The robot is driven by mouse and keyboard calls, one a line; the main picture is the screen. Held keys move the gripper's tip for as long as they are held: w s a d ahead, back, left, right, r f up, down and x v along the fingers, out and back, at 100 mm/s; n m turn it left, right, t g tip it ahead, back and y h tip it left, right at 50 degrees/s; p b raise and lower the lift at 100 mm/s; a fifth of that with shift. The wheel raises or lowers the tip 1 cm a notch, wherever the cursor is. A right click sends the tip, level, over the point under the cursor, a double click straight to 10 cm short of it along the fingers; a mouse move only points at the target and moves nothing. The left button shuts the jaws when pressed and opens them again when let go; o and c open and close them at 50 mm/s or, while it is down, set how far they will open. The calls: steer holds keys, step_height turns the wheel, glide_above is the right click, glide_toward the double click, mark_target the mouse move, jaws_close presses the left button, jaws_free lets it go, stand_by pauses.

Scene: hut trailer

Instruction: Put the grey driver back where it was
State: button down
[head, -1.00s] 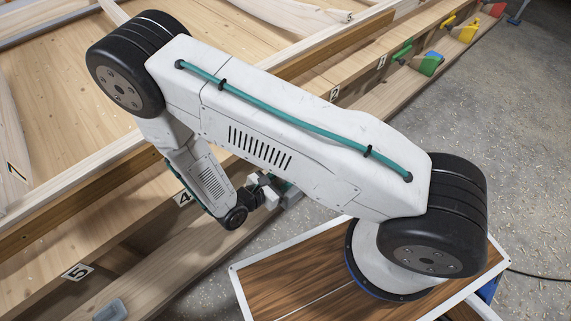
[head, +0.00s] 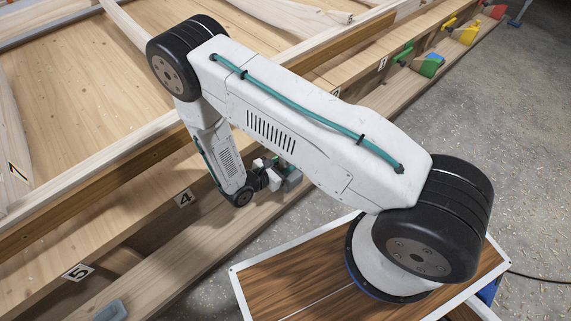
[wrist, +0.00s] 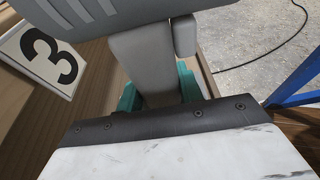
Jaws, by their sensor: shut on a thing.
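The grey driver (wrist: 142,62) fills the upper middle of the wrist view, its grey handle running down between the teal fingers of my gripper (wrist: 160,94). My gripper is shut on that handle. In the head view my gripper (head: 273,170) is over the long wooden ledge, left of my upper arm. A small grey part of the driver (head: 292,179) shows beside it there; the rest is hidden. A plate marked 3 (wrist: 44,57) is on the wood at the left of the wrist view, close beside the driver. Whether the driver touches the ledge cannot be told.
The ledge (head: 215,229) runs along a timber frame, with plates marked 4 (head: 185,198) and 5 (head: 77,272). A green and blue tool (head: 431,66), a yellow one (head: 464,31) and a red one sit farther along. A grey object (head: 111,310) lies near plate 5. A cable crosses the floor.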

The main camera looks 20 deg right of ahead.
steer(key=c, duration=0.9)
jaws_free()
steer(key=v, duration=1.2)
steer(key=d+r+m+g+y, duration=0.2)
steer(key=d+r+m+g, duration=0.3)
steer(key=r, duration=0.9)
steer(key=d+r+m+g+y, duration=0.25)
steer(key=r+m, duration=0.45)
steer(key=r, duration=0.8)
steer(key=shift+s+d+r+m+t+y, duration=0.9)
steer(key=shift+s+r+m+y, duration=0.7)
steer(key=shift+s+r, duration=1.45)
steer(key=shift+s+d+r+m+t+y, duration=0.55)
steer(key=shift+s+d+r+m+y, duration=0.8)
steer(key=shift+s+r, duration=1.65)
steer(key=shift+s+d+r+m+t+y, duration=0.8)
steer(key=shift+s+r+m+y, duration=1.25)
steer(key=shift+s, duration=1.75)
